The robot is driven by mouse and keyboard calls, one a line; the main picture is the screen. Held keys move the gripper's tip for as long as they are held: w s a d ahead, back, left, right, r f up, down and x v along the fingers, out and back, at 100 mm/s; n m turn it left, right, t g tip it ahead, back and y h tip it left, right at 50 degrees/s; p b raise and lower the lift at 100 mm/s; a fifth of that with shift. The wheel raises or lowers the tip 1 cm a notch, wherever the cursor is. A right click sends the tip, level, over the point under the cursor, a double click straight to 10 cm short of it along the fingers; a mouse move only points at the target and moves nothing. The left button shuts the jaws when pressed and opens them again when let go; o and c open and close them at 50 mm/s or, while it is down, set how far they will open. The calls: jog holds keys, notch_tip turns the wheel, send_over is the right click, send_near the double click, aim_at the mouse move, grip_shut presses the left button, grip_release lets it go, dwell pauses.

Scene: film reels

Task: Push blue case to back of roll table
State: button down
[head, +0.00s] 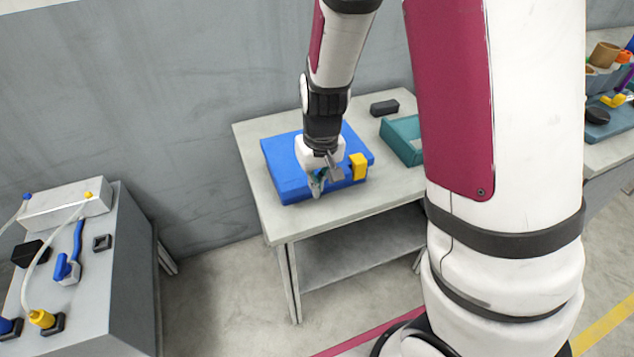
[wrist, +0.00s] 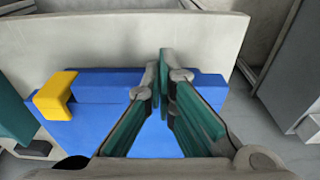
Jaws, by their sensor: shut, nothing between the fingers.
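The blue case (head: 284,168) lies flat on the light grey roll table (head: 390,194), left of the table's middle. A yellow block-like part (head: 358,166) is on its front right side. My gripper (head: 317,185) is shut and empty, low over the front part of the case. In the wrist view the shut fingers (wrist: 162,60) lie over the blue case (wrist: 80,130), with the yellow part (wrist: 56,94) to their left. I cannot tell whether the fingertips touch the case. My arm and gripper hide the middle of the case.
A teal tray (head: 402,140) and a small black block (head: 384,108) are on the table, right of the case. A grey wall (head: 180,90) stands behind. A grey console (head: 115,260) with cables is at left. Bare table shows in front of the case.

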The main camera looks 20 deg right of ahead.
jog(key=shift+f, duration=0.2)
dwell(0.4)
jog(key=shift+w+b, duration=1.8)
jog(key=shift+w, duration=6.35)
jog(key=shift+s+r+p, duration=0.1)
jog(key=shift+s+p, duration=0.55)
jog(key=shift+s, duration=0.85)
jog(key=shift+r+p, duration=1.75)
jog(key=shift+r, duration=1.3)
